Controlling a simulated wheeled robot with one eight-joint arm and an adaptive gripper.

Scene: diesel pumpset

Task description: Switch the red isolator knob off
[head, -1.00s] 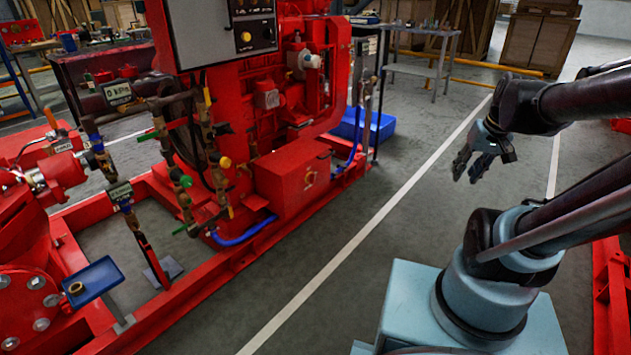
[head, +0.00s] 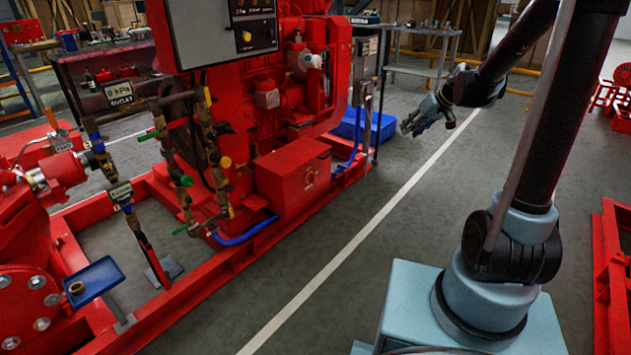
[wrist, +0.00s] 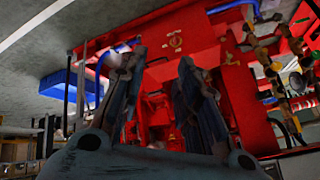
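The red isolator knob (head: 310,178), small with a yellowish backing, is on the front of a red box (head: 285,192) low on the pumpset's side. In the wrist view the knob (wrist: 176,41) shows small near the top middle, on the red box face (wrist: 150,50). Its exact handle angle is too small to tell. My gripper (head: 409,127) is in the air to the right of the box, apart from it. In the wrist view my gripper (wrist: 158,62) has its two fingers spread with nothing between them.
A blue bin (head: 365,126) stands on the floor behind the box. A grey control panel (head: 222,30) is above. Pipes with valves (head: 205,160) stand left of the box, and a blue hose (head: 245,237) runs below them.

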